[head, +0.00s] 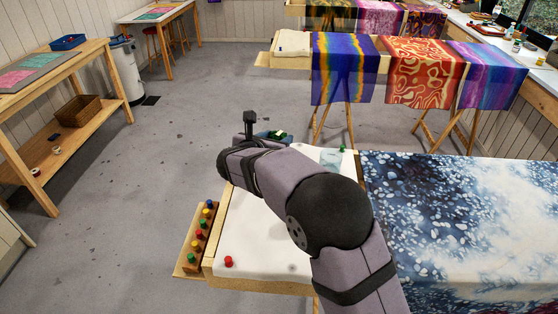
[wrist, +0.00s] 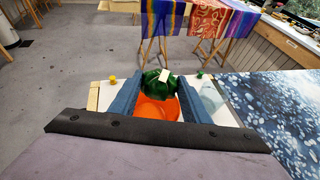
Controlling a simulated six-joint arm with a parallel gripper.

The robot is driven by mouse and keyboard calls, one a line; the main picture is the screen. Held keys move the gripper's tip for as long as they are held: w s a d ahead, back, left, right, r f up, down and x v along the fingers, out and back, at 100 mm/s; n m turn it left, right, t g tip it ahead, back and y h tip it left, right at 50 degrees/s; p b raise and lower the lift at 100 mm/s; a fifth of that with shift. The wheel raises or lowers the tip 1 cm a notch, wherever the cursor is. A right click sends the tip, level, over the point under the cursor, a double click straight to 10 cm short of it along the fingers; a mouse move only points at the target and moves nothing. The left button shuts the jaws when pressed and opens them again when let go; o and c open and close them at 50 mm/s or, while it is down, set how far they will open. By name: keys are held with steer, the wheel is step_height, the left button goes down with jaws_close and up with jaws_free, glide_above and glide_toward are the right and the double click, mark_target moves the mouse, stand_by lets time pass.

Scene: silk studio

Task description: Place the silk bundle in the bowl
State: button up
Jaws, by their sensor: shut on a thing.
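The silk bundle (wrist: 152,83) is dark green with a pale label. In the wrist view it sits between the two blue fingers of my gripper (wrist: 160,86), which is shut on it. An orange bowl (wrist: 157,112) shows between the fingers, just below the bundle in the picture; the bundle covers its far part. I cannot tell how high the bundle is above the bowl. In the head view the bundle (head: 281,135) shows only as a bit of green and pale label beyond my wrist, and my arm hides the bowl.
The white-topped table (head: 245,240) holds a red pin (head: 228,262), a green pin (head: 342,148) and a clear dish (head: 333,159). A rack of coloured pegs (head: 201,232) lines its left edge. Blue patterned silk (head: 450,215) covers the right side. Bare tabletop lies left of my arm.

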steer(key=shift+f+p, duration=0.6)
steer(key=shift+f, duration=4.4)
steer(key=shift+f, duration=0.1)
steer(key=shift+f+b, duration=0.3)
steer(key=shift+b, duration=0.25)
steer(key=shift+s+f, duration=0.1)
steer(key=shift+f, duration=0.1)
